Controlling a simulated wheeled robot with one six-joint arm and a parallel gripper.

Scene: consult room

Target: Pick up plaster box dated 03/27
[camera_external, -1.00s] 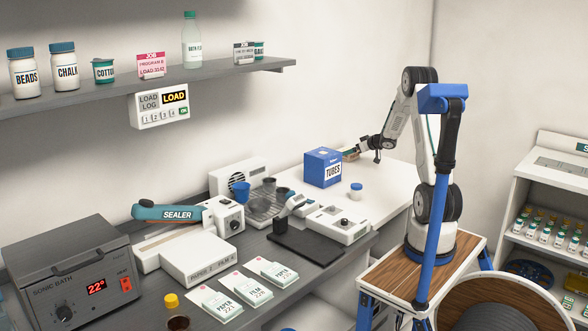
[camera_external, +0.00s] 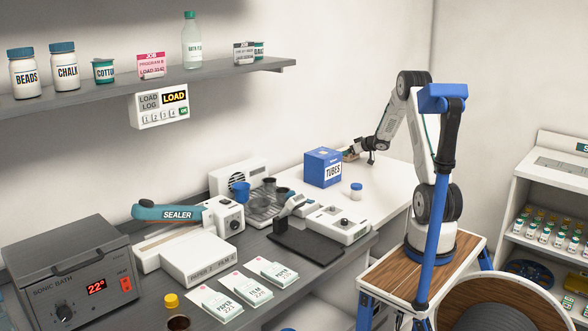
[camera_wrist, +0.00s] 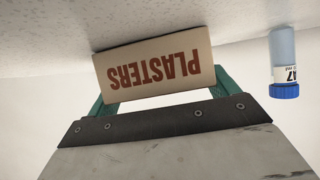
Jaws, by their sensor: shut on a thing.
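A tan box with red-brown "PLASTERS" lettering (camera_wrist: 158,68) is between the green fingers of my gripper (camera_wrist: 160,88) in the wrist view. The lettering is upside down there. No date shows on the visible face. My gripper is shut on the box. In the external view, my gripper (camera_external: 357,150) is just right of the blue TUBES box, and the plaster box there is small and mostly hidden behind it. I cannot tell how far the box is above the white table top.
The blue TUBES box (camera_external: 323,168) stands close on the left of my gripper. A blue-capped jar (camera_external: 356,190) stands in front; a blue-capped vial (camera_wrist: 284,62) shows at right in the wrist view. The white table top (camera_external: 385,180) is clear to the right.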

